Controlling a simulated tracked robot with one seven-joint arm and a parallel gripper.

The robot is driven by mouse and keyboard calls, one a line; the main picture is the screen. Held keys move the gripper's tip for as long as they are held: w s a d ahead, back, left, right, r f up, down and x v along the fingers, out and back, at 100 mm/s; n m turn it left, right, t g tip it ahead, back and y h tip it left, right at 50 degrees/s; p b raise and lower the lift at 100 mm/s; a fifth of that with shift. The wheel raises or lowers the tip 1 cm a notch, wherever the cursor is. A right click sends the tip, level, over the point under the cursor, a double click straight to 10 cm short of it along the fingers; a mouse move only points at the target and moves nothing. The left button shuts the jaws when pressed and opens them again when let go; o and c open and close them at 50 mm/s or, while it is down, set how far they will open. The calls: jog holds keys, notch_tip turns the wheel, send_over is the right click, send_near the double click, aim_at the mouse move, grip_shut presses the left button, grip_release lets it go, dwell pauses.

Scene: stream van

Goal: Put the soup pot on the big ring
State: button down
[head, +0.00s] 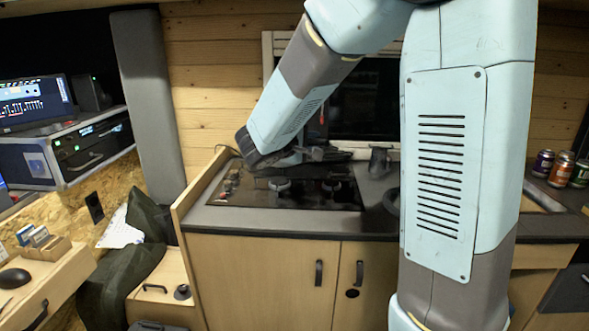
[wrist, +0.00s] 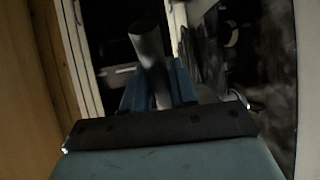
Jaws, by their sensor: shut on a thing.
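The black hob (head: 290,194) is set in the counter below the window, with raised dark ring supports (head: 279,186) on it; I cannot tell which is the big ring. My gripper (head: 318,154) is over the back of the hob. In the wrist view my gripper (wrist: 158,88) has its blue fingers closed around a grey, handle-like part (wrist: 147,50). This looks like the soup pot's handle. The pot's body is mostly hidden by my arm and gripper, and I cannot tell whether it touches the hob.
A dark kettle-like vessel (head: 380,161) stands right of the hob. Several small cans (head: 560,168) are at the far right. A raised wooden panel (head: 200,188) bounds the counter's left end. The front counter strip is clear.

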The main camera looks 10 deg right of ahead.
jog(key=w+d+f, duration=0.1)
jog(key=w+f, duration=0.9)
jog(key=f, duration=0.1)
jog(key=shift+w+f, duration=0.15)
jog(key=shift+w, duration=0.15)
jog(key=c, duration=0.9)
grip_release()
jog(key=shift+f, duration=0.1)
